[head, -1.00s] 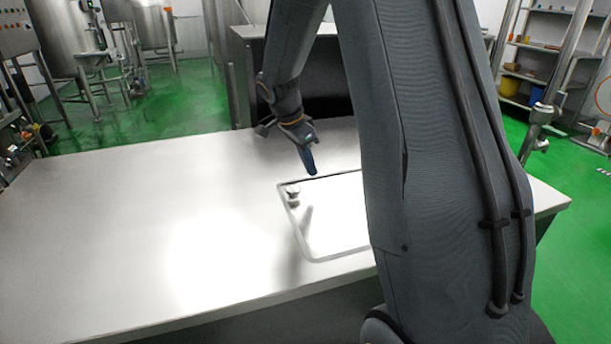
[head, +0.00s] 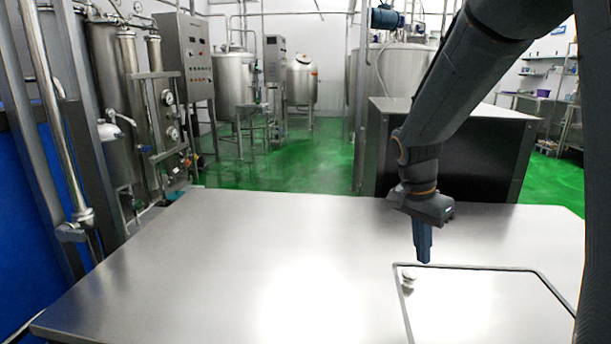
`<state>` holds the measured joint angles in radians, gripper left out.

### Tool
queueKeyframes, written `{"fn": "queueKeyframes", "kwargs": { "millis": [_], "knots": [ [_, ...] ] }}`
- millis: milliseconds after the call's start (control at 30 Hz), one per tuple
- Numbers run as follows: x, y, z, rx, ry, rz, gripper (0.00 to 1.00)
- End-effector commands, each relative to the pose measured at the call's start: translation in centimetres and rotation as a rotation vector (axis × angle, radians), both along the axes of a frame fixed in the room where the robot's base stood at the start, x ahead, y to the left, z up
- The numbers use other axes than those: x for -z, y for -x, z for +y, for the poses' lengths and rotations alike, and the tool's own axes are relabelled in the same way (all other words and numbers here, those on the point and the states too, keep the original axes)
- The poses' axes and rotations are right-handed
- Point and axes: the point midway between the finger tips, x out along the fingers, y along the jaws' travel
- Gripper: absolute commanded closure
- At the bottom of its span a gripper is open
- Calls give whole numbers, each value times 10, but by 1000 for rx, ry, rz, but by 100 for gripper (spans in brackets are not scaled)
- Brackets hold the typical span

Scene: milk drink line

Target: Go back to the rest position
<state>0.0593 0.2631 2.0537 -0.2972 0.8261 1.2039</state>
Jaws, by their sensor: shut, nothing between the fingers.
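My gripper (head: 422,259) points down above the steel table (head: 220,265), at the back left corner of a rectangular tray (head: 500,267) set on the table top. Its fingers look closed together and nothing shows between them. A small pale round object (head: 408,277) stands at the tray's left back corner, just below and left of the fingertips, apart from them. My arm comes in from the upper right of the head view and covers part of the background.
The left and middle of the table are bare. A dark cabinet (head: 440,150) stands behind the table at the right. Steel tanks (head: 232,85) and a pipe rack with gauges (head: 165,105) stand beyond the table. Green floor (head: 290,160) lies between.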

Motion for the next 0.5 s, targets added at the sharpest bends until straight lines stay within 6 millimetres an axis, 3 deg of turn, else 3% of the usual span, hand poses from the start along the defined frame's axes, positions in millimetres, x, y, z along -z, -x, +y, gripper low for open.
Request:
{"fn": "queueKeyframes", "kwargs": {
  "millis": [33, 300, 500],
  "knots": [
    [-9, 22, 11, -97, -24, 22, 100],
    [-19, 125, 60, -640, -141, 99, 100],
    [-22, 181, 80, -931, -185, 116, 100]
  ]
}}
